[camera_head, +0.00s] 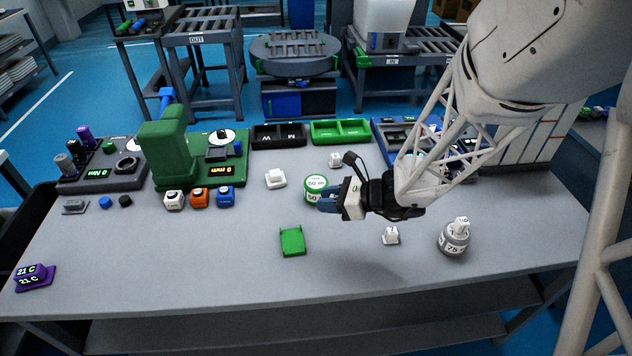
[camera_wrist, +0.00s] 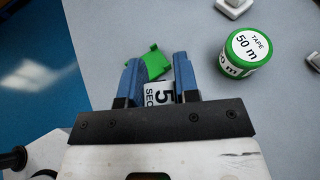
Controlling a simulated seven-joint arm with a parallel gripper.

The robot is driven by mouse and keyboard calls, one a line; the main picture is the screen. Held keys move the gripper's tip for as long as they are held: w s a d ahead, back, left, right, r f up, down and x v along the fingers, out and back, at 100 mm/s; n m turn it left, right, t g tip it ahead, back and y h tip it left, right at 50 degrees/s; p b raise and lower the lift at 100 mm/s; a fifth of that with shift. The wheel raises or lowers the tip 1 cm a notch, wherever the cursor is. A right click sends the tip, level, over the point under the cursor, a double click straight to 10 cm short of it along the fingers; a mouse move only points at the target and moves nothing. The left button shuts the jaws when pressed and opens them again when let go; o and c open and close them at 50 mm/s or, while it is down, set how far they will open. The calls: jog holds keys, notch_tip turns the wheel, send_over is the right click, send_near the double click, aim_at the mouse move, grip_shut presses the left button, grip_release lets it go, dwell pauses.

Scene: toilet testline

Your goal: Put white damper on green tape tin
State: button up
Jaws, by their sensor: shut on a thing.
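The green tape tin (camera_head: 314,192) stands on the grey table, with a white lid reading "50 m TAPE". It also shows in the wrist view (camera_wrist: 246,50), to the right of my fingers and apart from them. My gripper (camera_head: 328,201) is just right of and in front of the tin in the head view. In the wrist view its blue fingers (camera_wrist: 157,68) are shut on the white damper (camera_wrist: 158,97), a white piece with black "5 SEC" print. The damper is mostly hidden by the gripper in the head view.
A green bracket (camera_head: 292,242) lies in front of the tin. White pieces (camera_head: 276,179) (camera_head: 335,160) (camera_head: 391,236) stand around it. A grey "75" canister (camera_head: 454,238) is at right. White, orange and blue cubes (camera_head: 199,198) stand left. The front table area is mostly clear.

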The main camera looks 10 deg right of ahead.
send_over(311, 181)
jog(key=shift+w+f, duration=0.1)
jog(key=shift+f, duration=0.65)
jog(key=shift+f, duration=0.1)
dwell(0.3)
jog(key=shift+f, duration=1.65)
jog(key=shift+f, duration=0.15)
jog(key=o, duration=0.9)
jog(key=shift+r, duration=0.2)
